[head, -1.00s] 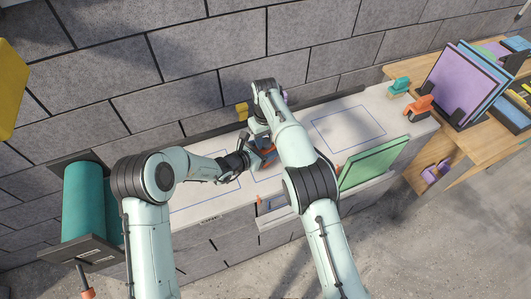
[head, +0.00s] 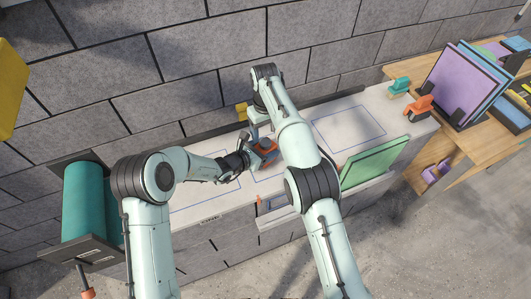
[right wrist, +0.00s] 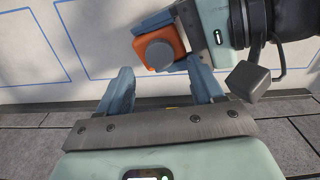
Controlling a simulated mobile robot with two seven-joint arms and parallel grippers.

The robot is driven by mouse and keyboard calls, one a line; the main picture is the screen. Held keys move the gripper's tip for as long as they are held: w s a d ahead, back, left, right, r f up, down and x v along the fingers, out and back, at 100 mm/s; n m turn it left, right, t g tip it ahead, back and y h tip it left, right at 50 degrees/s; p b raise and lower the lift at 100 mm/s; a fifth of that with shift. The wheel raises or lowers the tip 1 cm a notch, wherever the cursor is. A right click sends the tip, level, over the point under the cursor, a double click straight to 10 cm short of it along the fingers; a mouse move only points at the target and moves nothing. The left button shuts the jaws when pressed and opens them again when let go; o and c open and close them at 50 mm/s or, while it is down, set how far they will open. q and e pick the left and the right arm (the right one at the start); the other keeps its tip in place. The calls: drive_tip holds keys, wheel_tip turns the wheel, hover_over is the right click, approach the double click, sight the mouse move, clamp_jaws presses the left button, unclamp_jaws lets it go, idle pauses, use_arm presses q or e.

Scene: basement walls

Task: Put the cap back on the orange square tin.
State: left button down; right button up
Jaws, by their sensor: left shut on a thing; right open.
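The orange square tin (head: 266,147) stands on the pale bench by the wall, and it also shows in the right wrist view (right wrist: 176,32). My left gripper (head: 250,155) is shut on the tin from the side. A round grey cap (right wrist: 159,54) lies over the tin's top; I cannot tell whether it is fully seated. My right gripper (right wrist: 162,88) is open, with nothing between its blue fingers. It is close to the tin but clear of the cap. In the head view its fingers are hard to make out.
Blue outlined rectangles mark the bench top (head: 385,112). A yellow object (head: 242,112) stands at the wall side. A green panel (head: 375,163) leans at the front edge. Teal (head: 399,86) and orange (head: 418,107) objects sit at the right end. The block wall is close behind.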

sight(266, 142)
drive_tip(key=shift+c, duration=0.4)
wheel_tip(266, 142, up, 2)
drive_tip(key=shift+a+r+n, duration=0.1)
drive_tip(key=shift+n, duration=0.9)
drive_tip(key=shift+r+n, duration=0.6)
drive_tip(key=shift+f, duration=0.15)
drive_tip(key=shift+f, duration=3.85)
